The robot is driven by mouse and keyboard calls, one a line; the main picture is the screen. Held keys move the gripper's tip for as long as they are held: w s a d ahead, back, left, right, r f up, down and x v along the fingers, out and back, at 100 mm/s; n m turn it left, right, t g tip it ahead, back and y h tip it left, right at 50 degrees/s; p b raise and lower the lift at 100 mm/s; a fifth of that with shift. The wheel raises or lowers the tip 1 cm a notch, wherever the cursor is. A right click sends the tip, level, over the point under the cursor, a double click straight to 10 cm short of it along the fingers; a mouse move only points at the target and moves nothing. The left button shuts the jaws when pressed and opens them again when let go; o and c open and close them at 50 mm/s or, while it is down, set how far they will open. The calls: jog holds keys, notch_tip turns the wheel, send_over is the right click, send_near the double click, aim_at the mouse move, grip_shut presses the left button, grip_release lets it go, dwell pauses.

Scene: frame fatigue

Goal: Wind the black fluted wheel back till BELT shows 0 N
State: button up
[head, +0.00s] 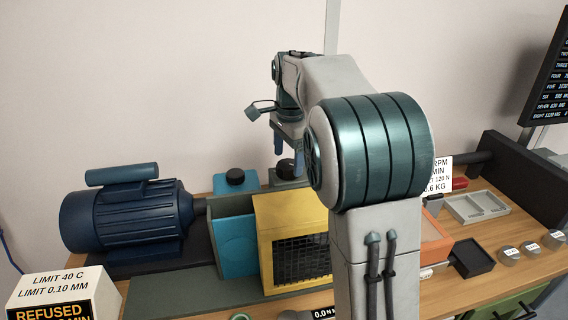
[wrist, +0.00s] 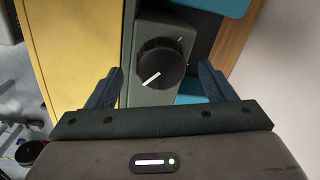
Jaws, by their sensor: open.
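The black fluted wheel (wrist: 163,62) sits on a grey block (wrist: 153,97) in the wrist view, with a white pointer line slanting to its lower left. My gripper (wrist: 161,78) is open, with one blue finger on each side of the wheel and visible gaps to it. In the head view my gripper (head: 289,152) hangs over a dark knob (head: 287,168), which it partly hides. I cannot see a readout marked BELT.
A yellow guard (head: 270,238) with black mesh stands beside the wheel. A blue motor (head: 125,218) is at the left, and a light blue box (head: 236,186) has another black knob (head: 235,176). A grey tray (head: 475,207) and several weights are at the right.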

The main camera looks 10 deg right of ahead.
jog(key=shift+w+f, duration=0.1)
jog(key=shift+f, duration=1)
jog(key=c, duration=1)
jog(key=shift+a, duration=0.2)
jog(key=shift+d+n, duration=0.1)
jog(key=shift+n, duration=0.2)
